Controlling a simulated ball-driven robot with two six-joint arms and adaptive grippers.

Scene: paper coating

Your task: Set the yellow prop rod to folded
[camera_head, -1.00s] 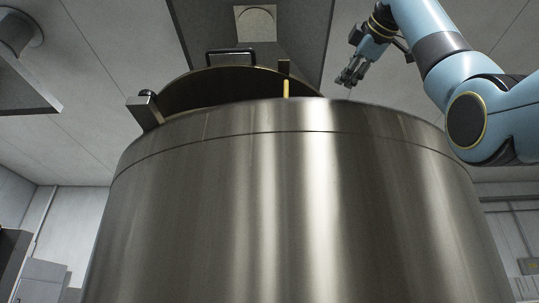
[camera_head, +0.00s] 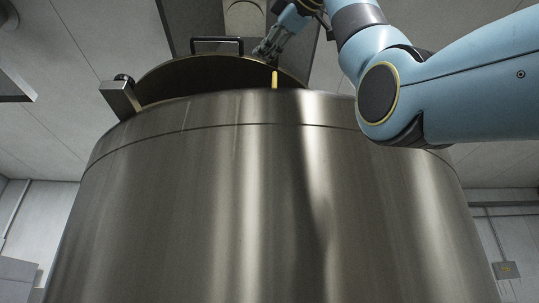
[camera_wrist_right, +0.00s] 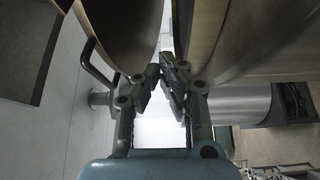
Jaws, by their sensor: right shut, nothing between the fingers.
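The yellow prop rod (camera_head: 274,79) shows as a short upright piece between the tank rim and the raised lid (camera_head: 200,78). Its lower part is hidden behind the rim of the steel tank (camera_head: 270,200). My right gripper (camera_head: 259,52) is at the lid's upper right edge, just above the rod's visible top; I cannot tell whether it touches the lid or rod. In the right wrist view, the gripper (camera_wrist_right: 163,70) is shut and empty, between the lid (camera_wrist_right: 122,30) and the tank wall (camera_wrist_right: 245,40). The rod is not distinguishable there. My left gripper is not in view.
A black handle (camera_head: 217,40) stands on the lid's top edge, and it shows in the right wrist view (camera_wrist_right: 90,62) left of the fingers. A metal hinge block (camera_head: 120,97) sits at the rim's left. A duct (camera_head: 245,17) hangs overhead.

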